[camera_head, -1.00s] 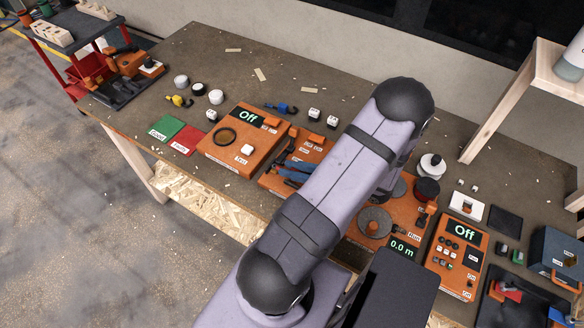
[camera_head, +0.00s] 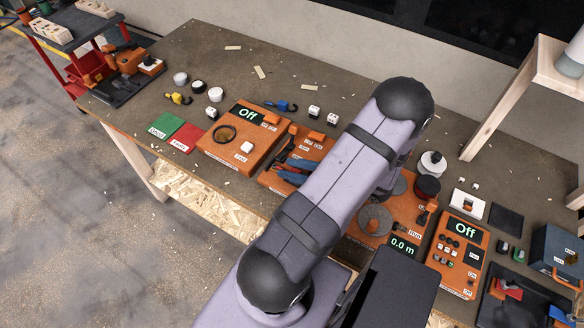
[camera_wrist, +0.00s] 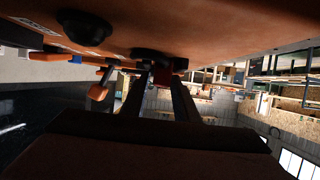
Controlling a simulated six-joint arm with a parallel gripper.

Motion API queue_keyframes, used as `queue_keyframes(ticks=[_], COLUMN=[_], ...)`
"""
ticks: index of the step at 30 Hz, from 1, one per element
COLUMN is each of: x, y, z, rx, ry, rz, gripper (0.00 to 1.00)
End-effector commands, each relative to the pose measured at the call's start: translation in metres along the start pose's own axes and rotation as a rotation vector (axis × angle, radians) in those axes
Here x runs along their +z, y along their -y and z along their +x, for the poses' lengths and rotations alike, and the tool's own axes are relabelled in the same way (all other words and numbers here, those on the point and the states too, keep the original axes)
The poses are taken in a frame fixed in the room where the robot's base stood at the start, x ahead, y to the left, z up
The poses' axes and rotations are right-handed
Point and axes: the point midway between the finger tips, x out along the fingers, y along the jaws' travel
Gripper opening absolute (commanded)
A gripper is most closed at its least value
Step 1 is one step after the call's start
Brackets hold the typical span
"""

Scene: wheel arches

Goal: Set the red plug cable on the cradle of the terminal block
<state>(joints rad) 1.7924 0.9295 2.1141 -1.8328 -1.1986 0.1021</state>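My gripper (camera_wrist: 161,82) shows in the wrist view as two dark fingers with a gap between them. A small dark red piece (camera_wrist: 165,76) sits at the fingertips, beside a black round part. It may be the red plug cable, but the shade hides whether the fingers grip it. In the head view my own arm hides the gripper. I cannot make out the red plug cable there. A yellow plug cable (camera_head: 178,98) and a blue plug cable (camera_head: 281,105) lie on the bench. I cannot identify the terminal block or its cradle with certainty.
An orange tester (camera_head: 240,140) reading Off, an orange tool holder (camera_head: 272,180) and an orange station (camera_head: 399,220) reading 0.0 m line the bench. A second Off box (camera_head: 458,255) stands at right. The bench's back left (camera_head: 205,50) is mostly clear, with scattered chips.

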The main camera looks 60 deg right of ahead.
Motion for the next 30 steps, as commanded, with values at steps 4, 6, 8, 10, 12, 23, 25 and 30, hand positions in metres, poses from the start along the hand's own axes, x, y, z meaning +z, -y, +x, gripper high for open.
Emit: queue_keyframes(ticks=[4,6,8,10,12,23,25,30], x=[0.000,0.000,0.000,0.000,-0.002,-0.031,-0.040,-0.062], y=[0.000,0.000,0.000,0.000,0.000,-0.001,-0.001,-0.001], z=[0.000,0.000,0.000,0.000,-0.001,-0.013,-0.017,-0.026], rx=[0.000,0.000,0.000,0.000,0.000,0.001,0.002,0.001], ry=[0.000,0.000,0.000,0.000,0.000,0.002,0.001,0.001], rz=[0.000,0.000,0.000,0.000,-0.001,-0.004,-0.005,-0.005], gripper=[0.38,0.38,0.38,0.38,0.38,0.38,0.38,0.38])
